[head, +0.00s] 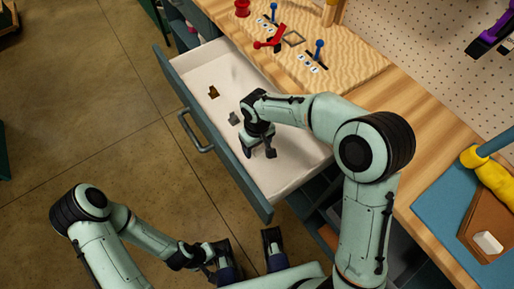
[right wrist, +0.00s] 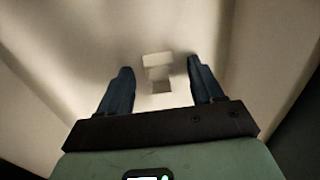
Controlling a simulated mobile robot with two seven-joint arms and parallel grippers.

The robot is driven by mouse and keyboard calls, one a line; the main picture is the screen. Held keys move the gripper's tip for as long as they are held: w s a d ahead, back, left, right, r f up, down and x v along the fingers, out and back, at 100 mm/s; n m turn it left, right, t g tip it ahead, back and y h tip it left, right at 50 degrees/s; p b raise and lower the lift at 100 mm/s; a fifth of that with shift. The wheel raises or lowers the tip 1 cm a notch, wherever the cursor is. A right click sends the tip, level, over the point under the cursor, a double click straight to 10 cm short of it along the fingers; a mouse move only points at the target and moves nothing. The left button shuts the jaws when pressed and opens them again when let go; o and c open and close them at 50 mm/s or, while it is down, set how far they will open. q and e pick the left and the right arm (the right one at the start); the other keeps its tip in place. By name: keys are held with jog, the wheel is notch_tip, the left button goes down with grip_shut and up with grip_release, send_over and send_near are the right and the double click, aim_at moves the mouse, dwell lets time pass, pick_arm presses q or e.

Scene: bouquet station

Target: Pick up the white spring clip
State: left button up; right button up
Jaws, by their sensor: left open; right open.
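The white spring clip (right wrist: 157,72) lies on the pale drawer floor in the right wrist view, beyond and between the fingertips. In the head view I cannot make it out against the pale drawer and my right gripper. My right gripper (head: 259,149) is low inside the open drawer, pointing down. In the right wrist view its two blue fingers (right wrist: 158,80) are apart, with nothing held. My left gripper (head: 248,248) is open and empty in front of the drawer, at the bottom of the head view.
The open drawer (head: 285,178) has raised walls around my right gripper. A brass-coloured piece (head: 213,91) and a grey piece (head: 234,118) lie in it. The wooden bench (head: 425,125) above carries a board with red and blue fittings. A blue mat (head: 432,205) lies at the right.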

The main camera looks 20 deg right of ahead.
jog(key=c, duration=1.1)
jog(key=shift+r, duration=0.1)
